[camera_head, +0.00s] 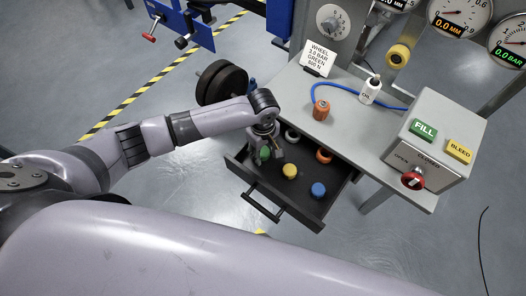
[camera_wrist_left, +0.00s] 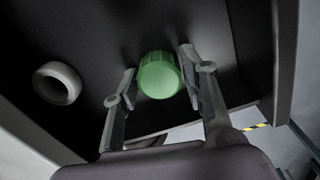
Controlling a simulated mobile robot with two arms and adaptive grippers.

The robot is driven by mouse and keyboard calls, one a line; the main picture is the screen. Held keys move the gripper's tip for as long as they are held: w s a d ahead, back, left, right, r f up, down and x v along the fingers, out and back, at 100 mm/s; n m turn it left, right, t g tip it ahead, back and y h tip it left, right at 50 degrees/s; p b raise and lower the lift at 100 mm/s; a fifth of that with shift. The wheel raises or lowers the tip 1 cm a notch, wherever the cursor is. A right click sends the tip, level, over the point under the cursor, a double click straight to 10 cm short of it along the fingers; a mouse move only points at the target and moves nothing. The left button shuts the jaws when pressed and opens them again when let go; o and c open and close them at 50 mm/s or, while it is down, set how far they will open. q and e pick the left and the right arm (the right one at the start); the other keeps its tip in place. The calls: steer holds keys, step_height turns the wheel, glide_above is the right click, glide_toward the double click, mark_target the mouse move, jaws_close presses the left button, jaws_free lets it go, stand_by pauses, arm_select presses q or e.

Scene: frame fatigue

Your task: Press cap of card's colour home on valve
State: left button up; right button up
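The card (camera_head: 317,58) on the bench reads "WHEEL 3.0 BAR GREEN" with a smaller last line. A green cap (camera_head: 265,154) lies in the open drawer (camera_head: 318,217). My left gripper (camera_head: 270,150) is down in the drawer at this cap. In the left wrist view, the ribbed green cap (camera_wrist_left: 159,76) sits between the two spread fingers of the left gripper (camera_wrist_left: 158,62), with narrow gaps showing beside it. A yellow cap (camera_head: 289,171) and a blue cap (camera_head: 318,189) lie nearby. I cannot tell which part is the valve. My right gripper is out of view.
On the bench stand an orange container (camera_head: 321,110), a white oil bottle (camera_head: 370,91) by a blue hose, and a control box (camera_head: 430,140) with FILL and BLEED buttons.

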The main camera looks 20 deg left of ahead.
mark_target(263, 151)
arm_select(q)
steer(key=c, duration=0.6)
step_height(263, 151, up, 20)
steer(key=shift+r, duration=0.1)
stand_by(0.4)
